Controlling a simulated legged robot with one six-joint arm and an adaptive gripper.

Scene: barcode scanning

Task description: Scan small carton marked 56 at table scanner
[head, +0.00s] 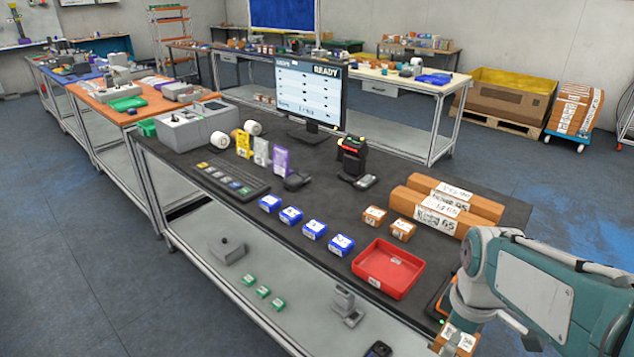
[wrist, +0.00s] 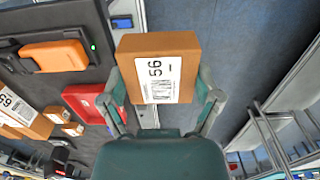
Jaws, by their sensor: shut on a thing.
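The small carton marked 56 (wrist: 132,48) is brown with a white label and barcode facing the wrist camera. My gripper (wrist: 161,92) is shut on it, one finger on each side. In the head view the carton (head: 457,338) shows at the bottom right, beside the table's front edge, partly hidden by my arm and the frame edge. A black scanner-like device with a red top (head: 352,158) stands on the dark table, well away from the carton. An orange and black device with a green light (wrist: 57,55) lies on the table near my gripper.
On the table (head: 330,200) are a red tray (head: 388,268), two long brown boxes (head: 455,196), two small brown cartons (head: 375,215), several blue-and-white boxes (head: 314,230), a keyboard (head: 232,181) and a monitor (head: 308,90) reading READY. Open floor lies right of the table.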

